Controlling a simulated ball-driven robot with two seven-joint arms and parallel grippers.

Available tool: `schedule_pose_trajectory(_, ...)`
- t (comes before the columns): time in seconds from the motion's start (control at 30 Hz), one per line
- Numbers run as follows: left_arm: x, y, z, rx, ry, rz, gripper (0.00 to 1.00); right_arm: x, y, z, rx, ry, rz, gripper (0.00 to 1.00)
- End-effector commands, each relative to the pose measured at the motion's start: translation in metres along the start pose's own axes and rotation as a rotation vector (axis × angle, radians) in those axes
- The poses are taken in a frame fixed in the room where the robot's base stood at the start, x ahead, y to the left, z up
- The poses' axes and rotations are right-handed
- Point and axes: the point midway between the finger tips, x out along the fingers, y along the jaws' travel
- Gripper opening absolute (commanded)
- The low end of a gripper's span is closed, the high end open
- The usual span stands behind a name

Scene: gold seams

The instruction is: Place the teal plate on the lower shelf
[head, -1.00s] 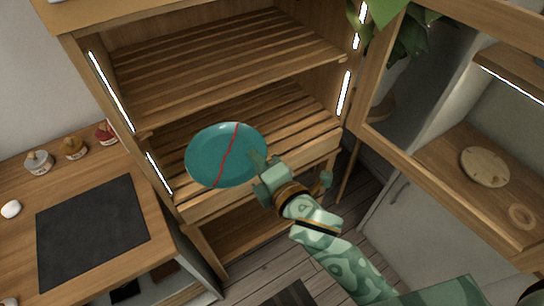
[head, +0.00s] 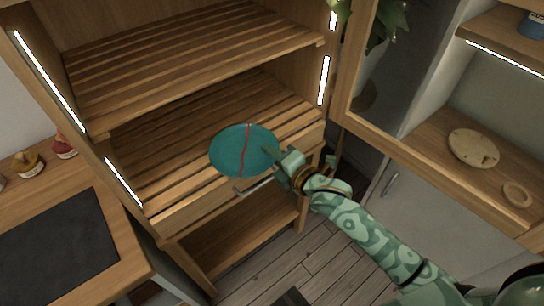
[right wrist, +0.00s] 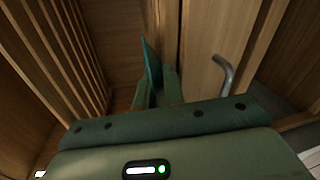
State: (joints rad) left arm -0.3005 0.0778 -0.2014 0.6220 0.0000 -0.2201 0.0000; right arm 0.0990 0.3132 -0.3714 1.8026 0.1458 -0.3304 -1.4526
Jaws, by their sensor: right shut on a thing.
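The teal plate (head: 237,155), with a red seam across it, is in the air at the front of the wooden cabinet. It overlaps the front of the lower slatted shelf (head: 165,150) in the head view; I cannot tell whether it touches. My right gripper (head: 277,158) is shut on the plate's right edge. In the right wrist view the plate (right wrist: 151,66) shows nearly edge-on between the fingers (right wrist: 158,92). My left gripper is not in view.
The upper slatted shelf (head: 190,65) is above and empty. A drawer handle (head: 256,187) is just below the plate. An open glass-framed door (head: 430,165) stands at the right. A counter with a dark mat (head: 62,245) and small pots (head: 28,163) is at the left.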

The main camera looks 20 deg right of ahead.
Motion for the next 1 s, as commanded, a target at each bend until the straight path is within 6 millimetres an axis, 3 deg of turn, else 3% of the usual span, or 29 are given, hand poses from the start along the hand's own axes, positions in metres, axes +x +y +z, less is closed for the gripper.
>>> schedule_pose_trajectory(0.33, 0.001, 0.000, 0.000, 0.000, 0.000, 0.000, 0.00, 0.001, -0.003, -0.001, 0.000, 0.000, 0.002, 0.00)
schedule_pose_trajectory(0.37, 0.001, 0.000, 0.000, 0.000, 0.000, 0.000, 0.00, 0.000, -0.003, -0.001, -0.001, 0.000, 0.000, 0.19)
schedule_pose_trajectory(0.4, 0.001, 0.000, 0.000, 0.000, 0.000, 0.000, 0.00, 0.000, -0.003, -0.001, -0.001, 0.000, 0.000, 0.30)
schedule_pose_trajectory(0.43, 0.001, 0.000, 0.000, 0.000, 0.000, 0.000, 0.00, 0.000, -0.003, -0.001, -0.001, 0.000, 0.000, 0.32)
schedule_pose_trajectory(0.77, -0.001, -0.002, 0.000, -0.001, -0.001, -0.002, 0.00, -0.003, -0.001, -0.001, -0.001, 0.000, 0.001, 0.32)
schedule_pose_trajectory(1.0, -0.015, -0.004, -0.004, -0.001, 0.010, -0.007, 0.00, -0.050, 0.001, 0.000, -0.001, 0.000, -0.001, 0.32)
